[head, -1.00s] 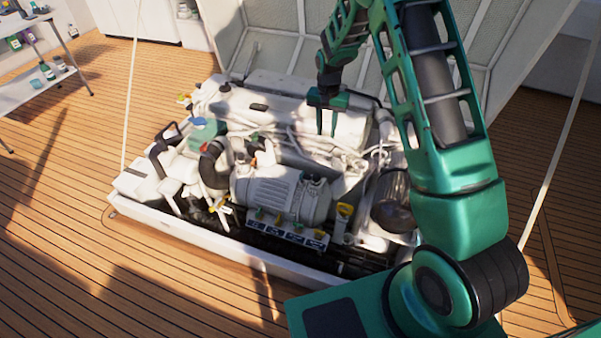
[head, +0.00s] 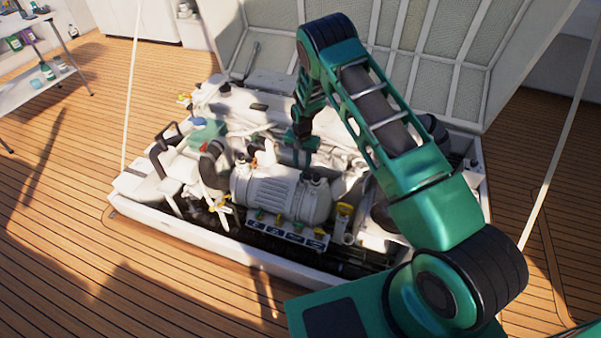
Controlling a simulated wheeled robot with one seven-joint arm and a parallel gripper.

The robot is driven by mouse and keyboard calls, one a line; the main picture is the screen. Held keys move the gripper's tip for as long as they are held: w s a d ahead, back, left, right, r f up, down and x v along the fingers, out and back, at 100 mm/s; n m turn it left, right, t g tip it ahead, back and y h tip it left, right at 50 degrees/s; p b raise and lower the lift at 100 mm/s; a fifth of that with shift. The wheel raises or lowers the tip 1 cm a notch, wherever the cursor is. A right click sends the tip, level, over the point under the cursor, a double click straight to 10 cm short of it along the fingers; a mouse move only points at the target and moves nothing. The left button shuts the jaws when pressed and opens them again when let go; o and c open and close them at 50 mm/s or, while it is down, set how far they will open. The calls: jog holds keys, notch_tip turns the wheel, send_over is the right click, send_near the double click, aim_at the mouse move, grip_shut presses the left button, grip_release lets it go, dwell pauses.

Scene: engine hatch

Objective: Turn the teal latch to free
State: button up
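The engine (head: 265,118) sits in the open hatch. Along its front edge is a row of small fittings above a dark, labelled strip (head: 290,235), with small green and yellow parts. A small green-teal part (head: 259,215) stands at this row's left; it is too small to tell whether it is the teal latch or how it is turned. My gripper (head: 302,162) points down just behind the white ribbed cylinder (head: 280,192), above and behind the row. Its two fingers look apart with nothing between them. The fingertips are small and partly lost against the engine.
A teal box-shaped part (head: 207,132) and a black hose (head: 213,160) stand on the engine's left. The raised hatch lid (head: 450,70) leans behind. The pale hatch rim (head: 250,262) borders the front. The wooden deck (head: 130,285) in front is clear.

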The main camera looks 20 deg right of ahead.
aim_at(302, 173)
jog(key=shift+f, duration=2.15)
grip_shut()
jog(key=shift+a, duration=0.1)
